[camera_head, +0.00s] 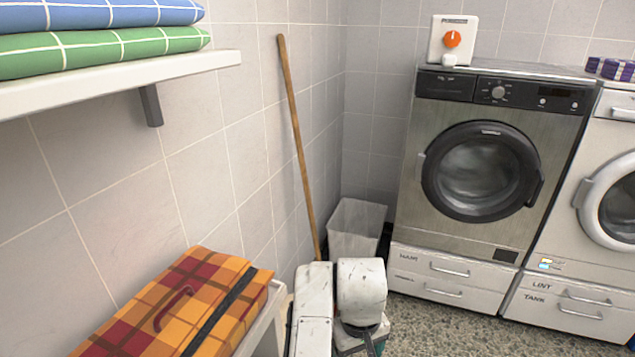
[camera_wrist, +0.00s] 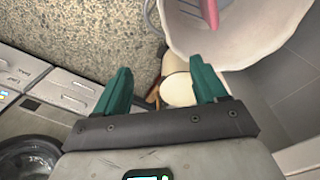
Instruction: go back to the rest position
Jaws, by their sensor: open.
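My gripper (camera_wrist: 163,88) shows in the wrist view with its two green fingers spread apart and nothing held between them. Beyond the fingers, lower down, are a pale rounded object and the speckled floor (camera_wrist: 80,30). In the head view my white arm links stand at the bottom centre, folded close in front of the wall corner. The gripper itself is mostly hidden there behind the arm.
A shelf (camera_head: 120,84) with folded green (camera_head: 105,50) and blue towels (camera_head: 100,15) juts out upper left. A plaid case (camera_head: 175,310) lies below it. A broom handle (camera_head: 298,145) leans by a bin (camera_head: 356,228). Washers (camera_head: 490,150) stand right; floor before them is clear.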

